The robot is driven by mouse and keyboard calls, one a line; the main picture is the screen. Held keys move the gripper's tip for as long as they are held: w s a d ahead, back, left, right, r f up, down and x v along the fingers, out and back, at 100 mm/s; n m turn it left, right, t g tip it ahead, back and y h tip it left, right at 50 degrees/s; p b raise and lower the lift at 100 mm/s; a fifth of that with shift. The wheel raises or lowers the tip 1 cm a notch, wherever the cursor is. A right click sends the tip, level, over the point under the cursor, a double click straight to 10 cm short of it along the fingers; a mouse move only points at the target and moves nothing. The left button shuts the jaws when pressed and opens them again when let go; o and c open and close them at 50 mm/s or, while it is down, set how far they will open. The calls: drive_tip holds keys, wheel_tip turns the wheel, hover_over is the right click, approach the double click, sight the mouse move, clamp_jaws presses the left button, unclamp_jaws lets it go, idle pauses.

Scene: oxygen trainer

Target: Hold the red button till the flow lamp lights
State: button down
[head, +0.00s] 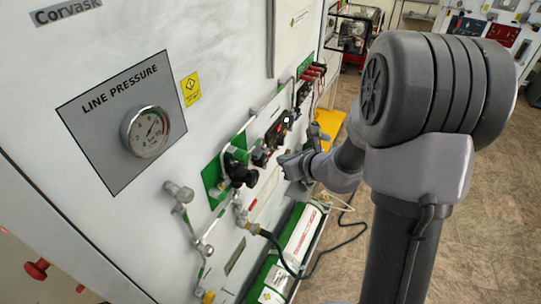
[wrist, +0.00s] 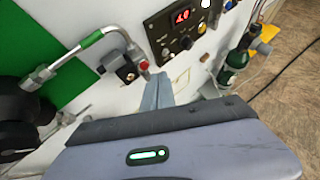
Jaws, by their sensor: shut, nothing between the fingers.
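A small red button (wrist: 143,65) shows in the wrist view on the end of a grey fitting mounted on the white panel. My gripper (wrist: 157,80) is shut and empty, its fingertips right beside the button at its lower right. I cannot tell whether they touch it or press it. In the head view my gripper (head: 283,160) is close to the panel and the button cannot be made out. A black control box (wrist: 178,28) has a lit red display and a knob. A bright white round spot (wrist: 205,3) on it looks like a lit lamp; its label is unreadable.
A bent metal pipe (wrist: 95,40) and black fittings crowd the panel left of my gripper. A green cylinder (head: 292,245) lies below, with a black hose (head: 345,238) looping onto the floor. A pressure gauge (head: 146,131) is at the left. The tiled floor at right is mostly clear.

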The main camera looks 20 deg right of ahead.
drive_tip(key=s+d, duration=0.3)
drive_tip(key=shift+s+d, duration=0.15)
drive_tip(key=shift+s, duration=0.05)
idle(0.5)
